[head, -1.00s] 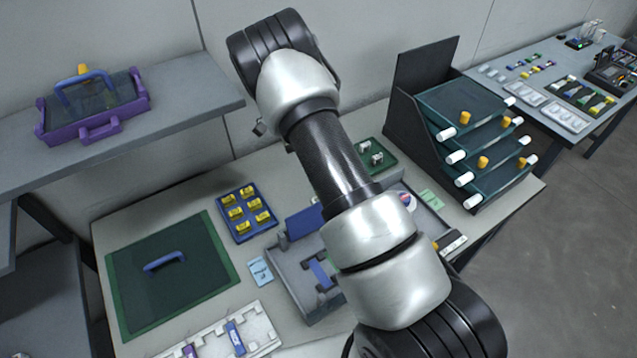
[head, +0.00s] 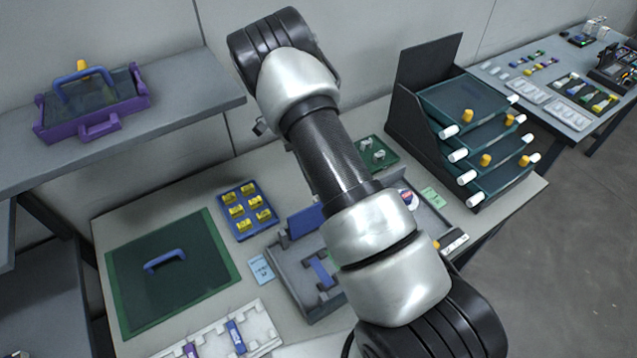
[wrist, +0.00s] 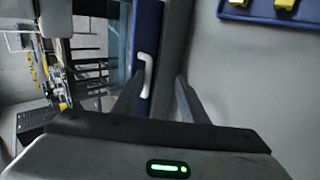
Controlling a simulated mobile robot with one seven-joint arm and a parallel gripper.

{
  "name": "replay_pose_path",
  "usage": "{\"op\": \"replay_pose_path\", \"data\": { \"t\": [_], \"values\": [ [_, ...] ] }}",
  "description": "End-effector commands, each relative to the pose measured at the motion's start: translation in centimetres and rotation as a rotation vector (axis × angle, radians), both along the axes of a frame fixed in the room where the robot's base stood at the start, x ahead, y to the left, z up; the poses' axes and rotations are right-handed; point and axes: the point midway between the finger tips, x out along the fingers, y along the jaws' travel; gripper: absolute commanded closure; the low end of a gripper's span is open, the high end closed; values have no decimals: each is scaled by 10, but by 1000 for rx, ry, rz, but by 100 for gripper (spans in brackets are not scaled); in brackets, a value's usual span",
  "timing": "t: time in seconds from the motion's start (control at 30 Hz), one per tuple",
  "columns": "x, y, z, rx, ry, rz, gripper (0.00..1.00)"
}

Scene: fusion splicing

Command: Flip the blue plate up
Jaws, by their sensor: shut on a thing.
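The blue plate (head: 304,221) shows at the back left of a grey fixture (head: 290,278) on the table, partly behind my arm. It looks raised at an angle, though its exact tilt is hard to tell. In the wrist view the blue plate (wrist: 148,28) runs up between my fingers, with a small white curved piece on it and a grey surface beside it. My gripper (wrist: 157,92) has its fingers on either side of the plate's edge and is shut on it. In the head view my gripper is mostly hidden behind my arm.
Left of the fixture lie a blue tray of yellow pieces (head: 246,211) and a dark green mat (head: 120,309) with a blue handle. A white rack (head: 262,329) is in front. A dark shelf unit (head: 410,124) stands right; a purple tray (head: 48,132) sits on the upper-left shelf.

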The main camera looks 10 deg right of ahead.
Motion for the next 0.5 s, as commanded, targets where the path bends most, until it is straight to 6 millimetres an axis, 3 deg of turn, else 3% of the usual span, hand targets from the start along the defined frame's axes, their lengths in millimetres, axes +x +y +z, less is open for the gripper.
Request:
{"op": "replay_pose_path", "data": {
  "t": [0.3,0.5],
  "values": [
    [6,3,0,7,-18,5,73],
    [24,8,19,6,-21,5,73]
  ]
}}
